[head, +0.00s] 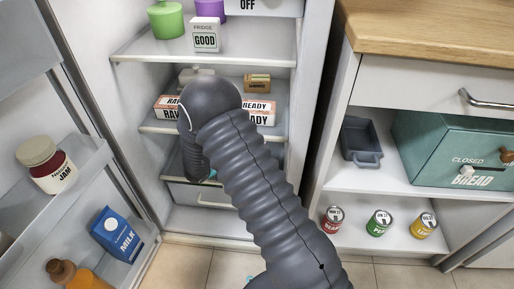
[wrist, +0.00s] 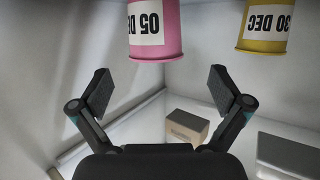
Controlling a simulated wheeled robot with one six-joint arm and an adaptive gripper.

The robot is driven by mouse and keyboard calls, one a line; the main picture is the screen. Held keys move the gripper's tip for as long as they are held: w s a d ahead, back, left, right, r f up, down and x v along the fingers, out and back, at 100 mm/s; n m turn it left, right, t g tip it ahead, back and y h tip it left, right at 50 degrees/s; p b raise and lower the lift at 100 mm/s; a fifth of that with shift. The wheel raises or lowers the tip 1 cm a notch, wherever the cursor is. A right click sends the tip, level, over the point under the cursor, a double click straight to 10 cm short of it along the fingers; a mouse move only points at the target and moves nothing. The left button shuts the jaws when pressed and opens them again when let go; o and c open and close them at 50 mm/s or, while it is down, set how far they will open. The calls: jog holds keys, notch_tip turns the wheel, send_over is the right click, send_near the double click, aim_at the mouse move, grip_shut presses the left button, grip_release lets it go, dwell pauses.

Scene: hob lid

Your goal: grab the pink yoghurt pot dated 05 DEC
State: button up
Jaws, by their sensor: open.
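The pink yoghurt pot (wrist: 158,50) shows at the top of the wrist view, cut off by the frame edge. Its white label reads 05 DEC and appears upside down in this view. My gripper (wrist: 161,85) is open and empty, with its fingers spread wide. The pink pot appears beyond the fingertips, between their lines and a little nearer the left one; no contact shows. A yellow pot (wrist: 264,44) labelled 30 DEC is to its right, beyond the right finger.
A brown box (wrist: 187,127) shows between the fingers in the wrist view. The fridge door (head: 60,205) holds jam and milk at left.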

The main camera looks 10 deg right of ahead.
jog(key=x, duration=0.4)
jog(key=shift+s+d+r, duration=0.15)
jog(key=shift+d+r, duration=0.1)
jog(key=shift+d, duration=0.05)
jog(key=shift+w+d+f, duration=0.1)
jog(key=shift+w+d, duration=0.25)
jog(key=c, duration=1.4)
jog(key=shift+o, duration=0.2)
